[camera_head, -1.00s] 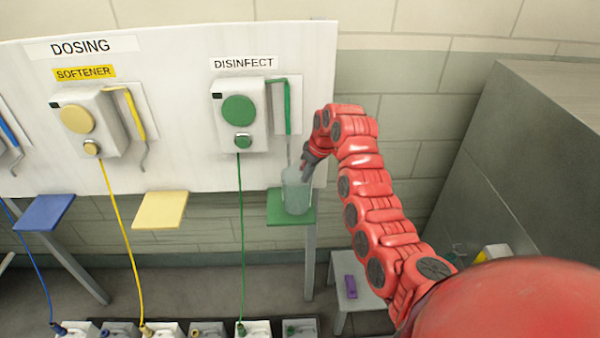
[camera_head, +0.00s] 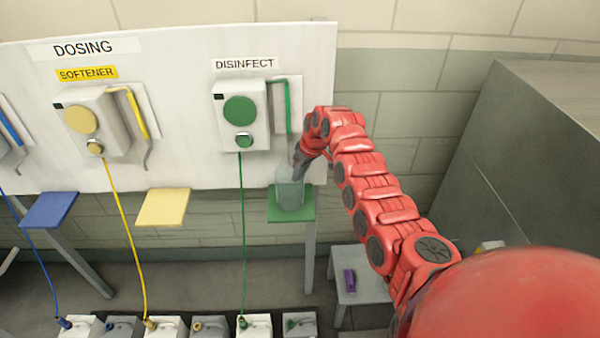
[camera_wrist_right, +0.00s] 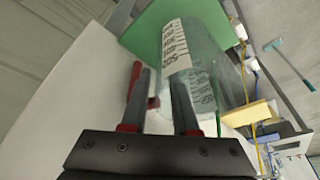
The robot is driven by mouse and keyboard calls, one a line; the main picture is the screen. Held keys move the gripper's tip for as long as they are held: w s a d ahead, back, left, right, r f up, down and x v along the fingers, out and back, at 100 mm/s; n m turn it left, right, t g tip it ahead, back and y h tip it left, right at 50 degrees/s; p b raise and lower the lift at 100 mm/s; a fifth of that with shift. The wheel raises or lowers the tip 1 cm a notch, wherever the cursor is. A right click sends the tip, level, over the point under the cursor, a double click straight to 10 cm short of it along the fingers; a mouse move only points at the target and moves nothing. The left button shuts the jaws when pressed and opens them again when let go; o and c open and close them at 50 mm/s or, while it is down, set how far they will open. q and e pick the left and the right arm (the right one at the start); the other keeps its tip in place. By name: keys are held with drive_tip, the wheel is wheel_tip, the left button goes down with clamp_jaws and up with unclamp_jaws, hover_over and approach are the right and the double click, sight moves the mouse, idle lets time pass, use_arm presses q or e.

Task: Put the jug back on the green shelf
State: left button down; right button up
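The jug (camera_head: 289,194) is clear with a bluish tint and stands about upright at the green shelf (camera_head: 292,216), under the DISINFECT dispenser. In the right wrist view the jug (camera_wrist_right: 212,62) shows a white label with dark markings, and the green shelf (camera_wrist_right: 152,34) lies behind it. My right gripper (camera_head: 298,164) is at the jug's upper side. In the right wrist view its fingers (camera_wrist_right: 160,78) stand a little apart at the jug's near side and seem shut on it; the exact contact is hidden. My left gripper is not in view.
The green dispenser (camera_head: 240,112) and its pipe (camera_head: 281,105) are above the jug. A yellow shelf (camera_head: 163,207) and blue shelf (camera_head: 50,210) are to the left. A small stool (camera_head: 365,286) with a purple item (camera_head: 349,280) stands below right.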

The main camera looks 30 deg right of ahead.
drive_tip(key=shift+r, duration=0.25)
drive_tip(key=b+v, duration=0.4)
drive_tip(key=v, duration=0.7)
drive_tip(key=shift+s+r, duration=0.15)
drive_tip(key=shift+r, duration=0.2)
